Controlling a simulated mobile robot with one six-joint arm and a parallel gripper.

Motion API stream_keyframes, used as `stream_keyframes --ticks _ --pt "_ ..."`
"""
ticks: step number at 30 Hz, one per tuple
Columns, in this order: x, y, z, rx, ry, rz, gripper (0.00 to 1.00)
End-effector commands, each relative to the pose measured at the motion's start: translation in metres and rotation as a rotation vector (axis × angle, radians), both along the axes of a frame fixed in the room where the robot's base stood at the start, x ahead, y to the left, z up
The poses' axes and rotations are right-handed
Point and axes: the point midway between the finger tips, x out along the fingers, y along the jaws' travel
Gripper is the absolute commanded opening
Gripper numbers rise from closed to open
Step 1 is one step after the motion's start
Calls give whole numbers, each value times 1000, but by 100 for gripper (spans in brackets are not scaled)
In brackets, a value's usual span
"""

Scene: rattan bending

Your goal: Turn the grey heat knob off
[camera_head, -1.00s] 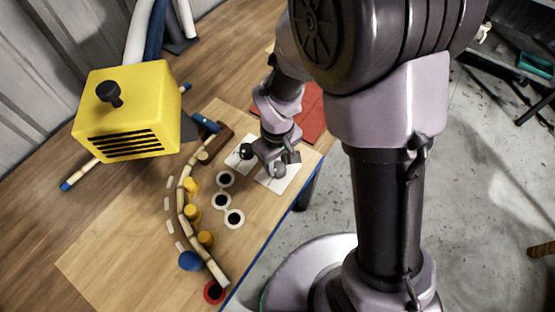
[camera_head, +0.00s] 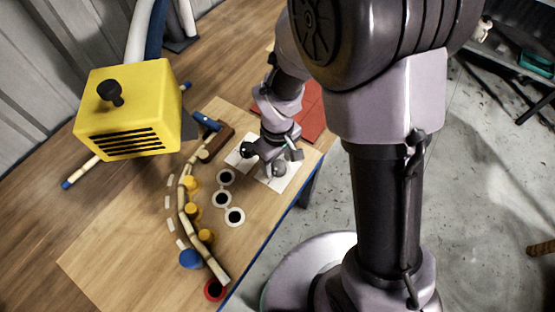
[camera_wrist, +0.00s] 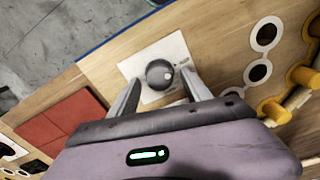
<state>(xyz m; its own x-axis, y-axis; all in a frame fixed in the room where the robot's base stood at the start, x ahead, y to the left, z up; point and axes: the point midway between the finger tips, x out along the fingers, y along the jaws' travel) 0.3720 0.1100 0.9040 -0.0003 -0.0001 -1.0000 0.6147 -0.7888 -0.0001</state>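The grey heat knob (camera_wrist: 159,74) is round and sits on a white plate (camera_wrist: 180,46) in the wrist view. My gripper (camera_wrist: 161,79) is open, with one finger on each side of the knob and a visible gap to it. In the head view the grey knob (camera_head: 279,169) shows on its white plate (camera_head: 291,178) near the blue-edged side of the board. My gripper (camera_head: 278,157) is right above it there and partly covers it. The knob's pointer or off mark cannot be made out.
A black knob (camera_head: 247,150) stands left of the grey one. White-ringed black discs (camera_head: 222,199), yellow pegs (camera_head: 193,211) and a curved rattan pole (camera_head: 187,222) lie further left. A yellow vented box (camera_head: 128,110) is at upper left, red tiles (camera_head: 311,113) behind.

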Motion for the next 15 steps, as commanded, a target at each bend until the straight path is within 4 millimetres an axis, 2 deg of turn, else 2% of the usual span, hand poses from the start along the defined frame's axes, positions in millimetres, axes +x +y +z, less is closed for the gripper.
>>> stream_keyframes --ticks 5,8,11,15 --pt "0 0 1 0 0 0 57" --pt "1 0 13 0 -2 -1 57" --pt "1 0 39 2 -4 -1 57" --pt "1 0 88 2 -6 -1 57"
